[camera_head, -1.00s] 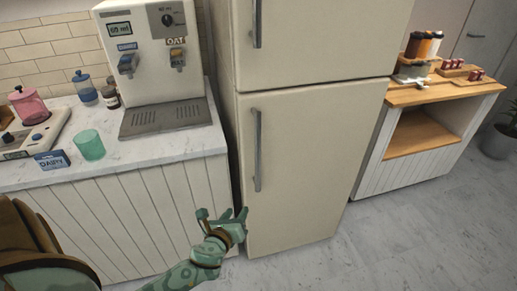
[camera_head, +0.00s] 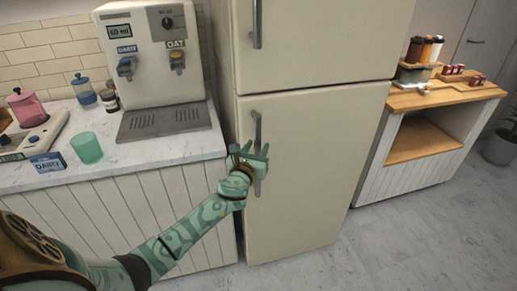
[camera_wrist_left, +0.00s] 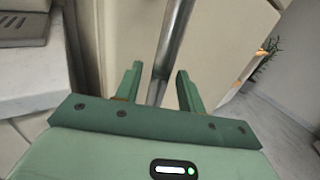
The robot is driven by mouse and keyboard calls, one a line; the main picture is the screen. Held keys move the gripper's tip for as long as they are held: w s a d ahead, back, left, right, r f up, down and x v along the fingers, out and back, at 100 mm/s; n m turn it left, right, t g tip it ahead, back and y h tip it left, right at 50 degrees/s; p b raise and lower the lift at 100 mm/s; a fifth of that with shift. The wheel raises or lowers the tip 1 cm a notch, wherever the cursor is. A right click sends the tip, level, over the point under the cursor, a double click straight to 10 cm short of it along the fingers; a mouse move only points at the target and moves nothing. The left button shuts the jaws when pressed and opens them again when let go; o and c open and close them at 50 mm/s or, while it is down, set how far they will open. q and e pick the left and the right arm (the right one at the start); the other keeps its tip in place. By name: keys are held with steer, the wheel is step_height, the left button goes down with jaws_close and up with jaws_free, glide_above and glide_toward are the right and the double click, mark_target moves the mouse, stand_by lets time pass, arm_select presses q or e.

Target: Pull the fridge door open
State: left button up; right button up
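The cream fridge has a lower door (camera_head: 310,170) and an upper door (camera_head: 310,40), both closed. The lower door's grey vertical handle (camera_head: 257,130) runs along its left side. It also shows in the left wrist view as a metal bar (camera_wrist_left: 172,50). My left gripper (camera_head: 252,152) is at the lower part of this handle. In the left wrist view its two green fingers (camera_wrist_left: 160,85) are apart, one on each side of the bar, with gaps visible. My right gripper is not in view.
A counter (camera_head: 180,148) with a milk dispenser (camera_head: 150,50), a green cup (camera_head: 87,146) and a dairy box (camera_head: 48,161) stands left of the fridge. A wooden-topped cart (camera_head: 440,100) stands to the right. The floor (camera_head: 400,240) in front is clear.

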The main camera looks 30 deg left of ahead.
arm_select(q)
steer(key=shift+w+a, duration=0.15)
steer(key=shift+w, duration=0.45)
jaws_close()
